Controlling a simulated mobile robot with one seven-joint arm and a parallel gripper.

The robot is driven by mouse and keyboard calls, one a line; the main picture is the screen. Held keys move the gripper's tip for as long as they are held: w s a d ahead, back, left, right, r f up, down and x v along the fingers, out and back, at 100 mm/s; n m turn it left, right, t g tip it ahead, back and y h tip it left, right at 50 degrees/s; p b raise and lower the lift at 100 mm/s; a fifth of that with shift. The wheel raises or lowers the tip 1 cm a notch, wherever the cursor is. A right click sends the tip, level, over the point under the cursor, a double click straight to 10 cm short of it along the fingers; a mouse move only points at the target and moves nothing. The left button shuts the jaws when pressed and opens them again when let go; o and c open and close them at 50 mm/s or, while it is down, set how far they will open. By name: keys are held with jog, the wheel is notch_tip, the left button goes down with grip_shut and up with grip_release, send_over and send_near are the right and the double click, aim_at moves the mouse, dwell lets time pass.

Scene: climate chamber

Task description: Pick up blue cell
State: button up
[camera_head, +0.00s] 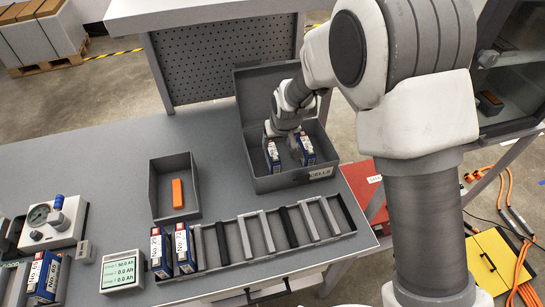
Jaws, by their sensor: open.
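Two blue cells with white labels stand in the open grey box marked CELLS (262,183): one cell at the left (273,158) and one at the right (307,151). My gripper (288,143) reaches down into this box from above, close to both cells. It is open. The wrist hides part of the box inside, and I cannot tell whether a finger touches a cell. Two more blue cells, one at the left (160,254) and one at the right (184,249), stand upright in the left end of the slotted rack (235,262).
A grey tray (160,208) holds an orange block (178,194). More blue cells (48,278) stand at the lower left, beside a display (122,273) and a gauge unit (53,222). The box's raised lid (262,92) stands behind my gripper. The rack's right slots look empty.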

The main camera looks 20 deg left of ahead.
aim_at(273, 150)
jog(key=x, duration=0.3)
jog(key=shift+s+a+x, duration=0.15)
jog(key=shift+x, duration=1.25)
jog(key=shift+s+a+x, duration=0.1)
jog(key=shift+a+x, duration=0.1)
jog(key=shift+x, duration=1.2)
grip_shut()
jog(key=shift+r, duration=0.1)
